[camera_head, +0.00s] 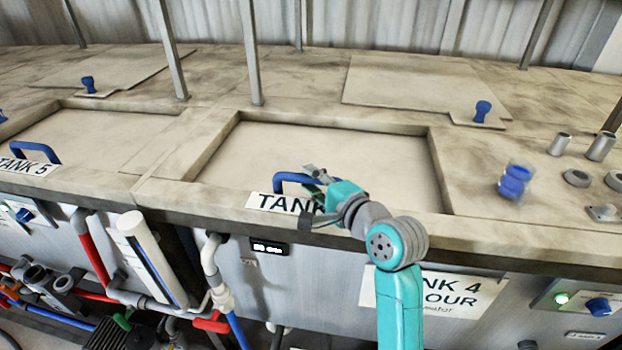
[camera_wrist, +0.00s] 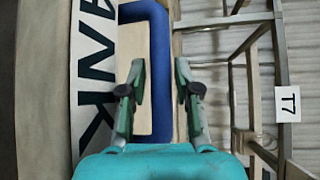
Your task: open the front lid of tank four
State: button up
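The front lid of tank four (camera_head: 330,150) is a pale panel lying flat in its recessed frame, and it looks closed. Its blue handle (camera_head: 288,178) stands at the lid's front edge, behind the "TANK" label (camera_head: 268,202). My gripper (camera_head: 316,176) is at the right part of this handle and hides some of it and the end of the label. In the wrist view, the blue handle's bar (camera_wrist: 161,50) runs between the two fingers of my gripper (camera_wrist: 160,78). The fingers are apart, one on each side, with small gaps showing.
A rear lid (camera_head: 425,85) with a blue knob (camera_head: 482,110) lies behind. Upright metal posts (camera_head: 250,55) rise behind the front lids. A blue-capped item (camera_head: 514,182) and metal fittings (camera_head: 600,146) sit at right. Tank five's lid (camera_head: 90,140) is at left.

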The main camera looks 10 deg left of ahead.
jog(key=shift+w+a, duration=0.25)
grip_shut()
jog(key=shift+w+d+f, duration=0.1)
jog(key=shift+w, duration=2.35)
grip_release()
